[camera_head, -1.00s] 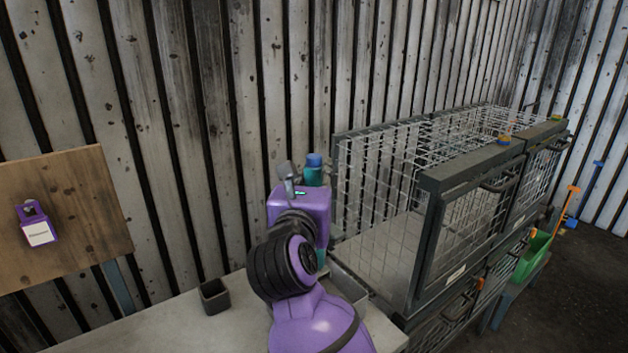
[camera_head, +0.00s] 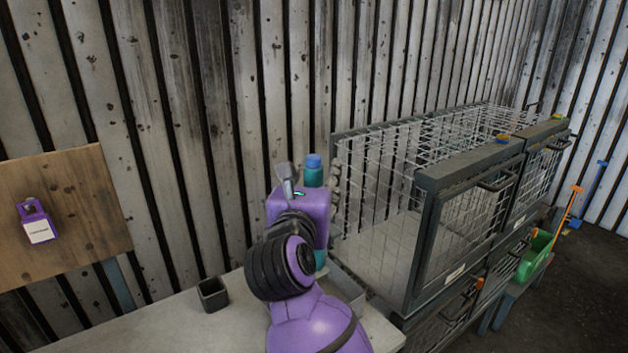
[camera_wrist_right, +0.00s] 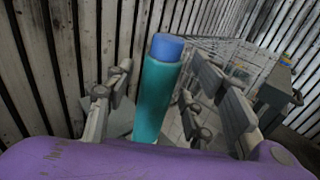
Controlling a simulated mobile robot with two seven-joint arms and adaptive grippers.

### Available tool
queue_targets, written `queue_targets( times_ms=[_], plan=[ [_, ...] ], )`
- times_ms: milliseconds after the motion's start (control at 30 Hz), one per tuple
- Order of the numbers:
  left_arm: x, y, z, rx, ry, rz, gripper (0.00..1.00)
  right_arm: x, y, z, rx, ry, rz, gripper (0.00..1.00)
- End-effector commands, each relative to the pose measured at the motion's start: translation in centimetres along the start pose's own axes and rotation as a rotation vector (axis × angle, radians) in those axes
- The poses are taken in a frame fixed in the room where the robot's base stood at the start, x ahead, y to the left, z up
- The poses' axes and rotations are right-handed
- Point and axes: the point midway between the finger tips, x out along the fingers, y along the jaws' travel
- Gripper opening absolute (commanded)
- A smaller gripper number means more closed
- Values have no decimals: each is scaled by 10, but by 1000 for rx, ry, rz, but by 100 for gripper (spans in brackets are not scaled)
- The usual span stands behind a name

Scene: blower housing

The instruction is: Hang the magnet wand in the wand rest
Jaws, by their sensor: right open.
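A teal cylinder with a blue cap, which looks like the magnet wand (camera_head: 314,175), stands upright at the back of the bench. My right gripper (camera_head: 310,183) is open around it, with a finger on each side. The right wrist view shows the wand (camera_wrist_right: 156,90) between the spread fingers, nearer the left one, with gaps beside it. My purple gripper body hides its middle and lower end. A purple holder with a white label, possibly the wand rest (camera_head: 36,220), is on the wooden board (camera_head: 90,200) at the left. My left gripper is not in view.
A small dark open cup (camera_head: 213,294) stands on the pale bench (camera_head: 150,325). A grey tray (camera_head: 345,287) is partly hidden behind my right arm. A wire cage (camera_head: 470,205) stands close on the right. The corrugated wall is right behind the wand.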

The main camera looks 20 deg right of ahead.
Motion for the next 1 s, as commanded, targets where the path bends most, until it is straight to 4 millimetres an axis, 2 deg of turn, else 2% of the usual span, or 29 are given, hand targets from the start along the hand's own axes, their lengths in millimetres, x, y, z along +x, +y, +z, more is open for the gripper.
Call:
queue_targets(
  times_ms=[167,600,833,933,1000],
  plan=[
    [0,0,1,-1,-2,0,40,-15,1,0,2,0,3,50],
    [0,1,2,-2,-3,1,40,-101,0,0,3,0,2,50],
    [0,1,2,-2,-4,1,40,-118,-4,3,-13,-23,-11,50],
    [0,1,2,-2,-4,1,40,-117,-21,16,-79,-120,-56,50],
    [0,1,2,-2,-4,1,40,-118,-38,33,-178,-239,-104,50]
  ],
)
